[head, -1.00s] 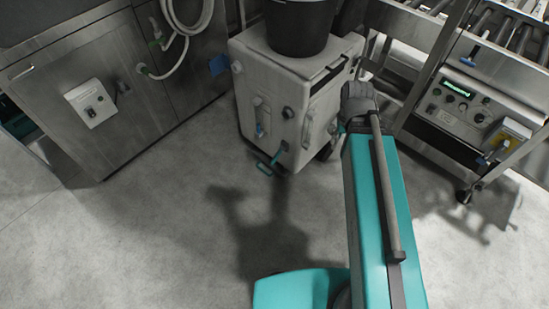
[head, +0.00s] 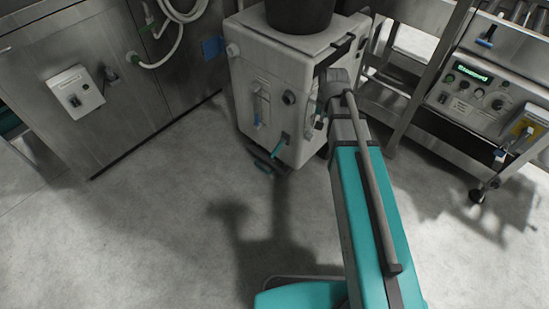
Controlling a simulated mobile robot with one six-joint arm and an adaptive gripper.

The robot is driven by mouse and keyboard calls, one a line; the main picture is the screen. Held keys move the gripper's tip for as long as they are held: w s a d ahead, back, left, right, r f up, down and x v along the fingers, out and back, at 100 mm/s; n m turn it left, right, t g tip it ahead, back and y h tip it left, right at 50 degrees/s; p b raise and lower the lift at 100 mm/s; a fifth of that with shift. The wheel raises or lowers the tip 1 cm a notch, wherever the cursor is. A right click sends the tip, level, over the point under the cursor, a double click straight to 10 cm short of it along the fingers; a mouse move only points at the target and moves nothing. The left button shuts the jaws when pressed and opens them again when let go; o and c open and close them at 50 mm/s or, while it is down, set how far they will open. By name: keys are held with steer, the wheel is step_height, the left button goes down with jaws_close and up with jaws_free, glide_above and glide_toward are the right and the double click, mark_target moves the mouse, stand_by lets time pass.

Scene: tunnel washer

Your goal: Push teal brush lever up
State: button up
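The teal brush lever (head: 280,146) seems to be the short teal handle low on the front of a white wheeled machine (head: 270,75). It slants down to the left from a dark mount. A dark pedal-like bar with teal on it (head: 262,161) sits just below, near the floor. My teal arm reaches up from the bottom right, and its grey wrist end covers part of the machine's right side, to the right of and above the lever.
A black bucket (head: 300,14) stands on the machine. A steel cabinet (head: 130,110) with a switch box is at left. A steel conveyor frame (head: 425,60) with a control panel (head: 475,95) is at right. The floor (head: 170,210) in front is clear.

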mark_target(276, 149)
steer(key=w+a+f+m+b, duration=0.1)
steer(key=w+a+f+b, duration=0.3)
steer(key=f+b, duration=0.3)
steer(key=w+a+f+m+b, duration=0.1)
steer(key=w+a+f+b, duration=0.4)
steer(key=f+b, duration=0.2)
steer(key=w+a+f+m+y+b, duration=0.1)
steer(key=w+a+f+m+b, duration=0.1)
steer(key=w+a+f+b, duration=0.2)
steer(key=shift+w+a+f+b, duration=0.35)
steer(key=shift+w+f+b, duration=0.2)
steer(key=shift+f+b, duration=1.25)
steer(key=shift+f+p, duration=0.25)
steer(key=shift+p, duration=0.1)
steer(key=shift+f, duration=0.15)
steer(key=f+b, duration=0.4)
steer(key=a+f+b, duration=0.1)
steer(key=f+b, duration=0.4)
steer(key=w+a+f+b, duration=0.1)
steer(key=f+b, duration=0.3)
steer(key=shift+w+f+b, duration=0.1)
steer(key=shift+f+b, duration=0.1)
steer(key=shift+b, duration=0.1)
jaws_close()
